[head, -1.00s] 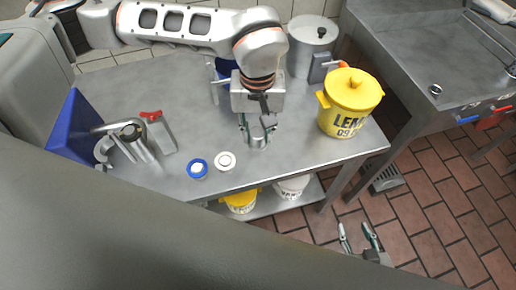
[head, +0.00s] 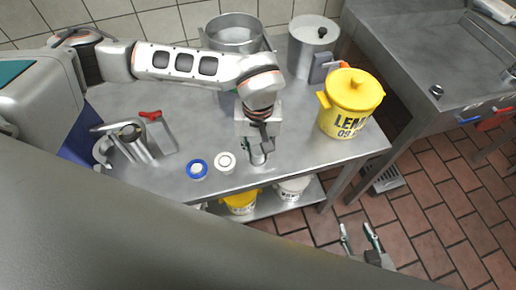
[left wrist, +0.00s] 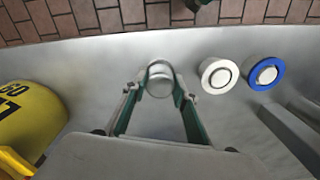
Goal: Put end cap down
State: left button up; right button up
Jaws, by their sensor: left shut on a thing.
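The end cap (left wrist: 159,82), a small round metal piece, sits between the fingers of my left gripper (left wrist: 158,92) in the left wrist view. In the head view, my left gripper (head: 257,156) points down and is shut on the cap near the table's front edge, right of the white ring. I cannot tell whether the cap touches the steel table (head: 300,160). My right gripper (head: 356,228) is open and empty over the tiled floor at the lower right.
A white ring-shaped part (head: 225,162) and a blue one (head: 197,168) lie left of the gripper. A yellow lidded bucket (head: 351,98) stands to the right. Steel pots (head: 312,45) are at the back. A red-handled metal tool (head: 158,130) lies further left.

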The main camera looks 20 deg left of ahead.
aim_at(258, 151)
pick_arm(q)
jog(key=o, duration=1.2)
jog(key=shift+f, duration=0.1)
notch_tip(258, 151, up, 12)
jog(key=shift+r+p, duration=0.2)
jog(key=shift+p, duration=0.1)
jog(key=shift+s, duration=0.1)
